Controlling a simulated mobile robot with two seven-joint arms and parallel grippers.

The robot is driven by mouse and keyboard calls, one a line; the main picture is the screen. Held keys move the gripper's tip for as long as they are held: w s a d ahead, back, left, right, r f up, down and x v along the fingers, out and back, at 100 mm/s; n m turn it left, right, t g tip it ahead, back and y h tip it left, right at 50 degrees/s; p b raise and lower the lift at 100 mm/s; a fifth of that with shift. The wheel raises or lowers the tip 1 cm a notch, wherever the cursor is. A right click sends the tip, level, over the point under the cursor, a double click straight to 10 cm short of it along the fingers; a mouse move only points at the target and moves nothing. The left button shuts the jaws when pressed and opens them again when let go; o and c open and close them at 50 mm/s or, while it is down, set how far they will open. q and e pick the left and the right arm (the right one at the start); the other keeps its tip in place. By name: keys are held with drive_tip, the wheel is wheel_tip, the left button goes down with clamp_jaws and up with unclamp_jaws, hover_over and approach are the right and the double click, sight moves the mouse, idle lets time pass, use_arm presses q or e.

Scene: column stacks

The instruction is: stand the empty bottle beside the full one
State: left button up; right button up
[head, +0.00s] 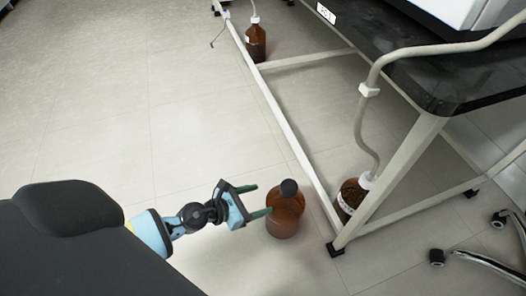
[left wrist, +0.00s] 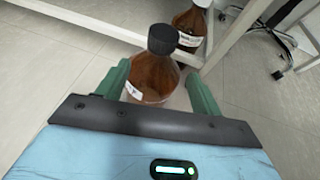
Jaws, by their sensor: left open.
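An amber bottle with a black cap (head: 284,218) stands upright on the floor outside the table frame and looks clear inside. In the left wrist view this bottle (left wrist: 152,80) is between the finger tips, with a white label low on its side. A second amber bottle (head: 351,196), with dark contents, a white cap and a hose, stands just beyond the frame's floor bar; it also shows in the left wrist view (left wrist: 190,27). My left gripper (head: 255,201) is open beside the black-capped bottle, its fingers either side of it. My right gripper is out of view.
The pale floor bar (head: 265,92) of the table frame runs close behind the black-capped bottle. A dark table top (head: 400,60) overhangs on the right. Another amber bottle (head: 255,43) stands at the back. Chair casters (head: 480,258) are at lower right. Floor at left is clear.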

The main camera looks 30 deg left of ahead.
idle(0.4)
use_arm(q)
drive_tip(key=s+d+f+m+g+y, duration=0.1)
drive_tip(key=s+m+g, duration=0.3)
drive_tip(key=s+m, duration=1.2)
drive_tip(key=s+d+f+m+g+y, duration=0.1)
drive_tip(key=s+m+g+y, duration=0.2)
drive_tip(key=s+m, duration=1.3)
drive_tip(key=s+g, duration=0.1)
drive_tip(key=s, duration=1.2)
drive_tip(key=shift+s+f+y, duration=0.15)
drive_tip(key=shift+s+y, duration=0.15)
drive_tip(key=shift+s, duration=0.1)
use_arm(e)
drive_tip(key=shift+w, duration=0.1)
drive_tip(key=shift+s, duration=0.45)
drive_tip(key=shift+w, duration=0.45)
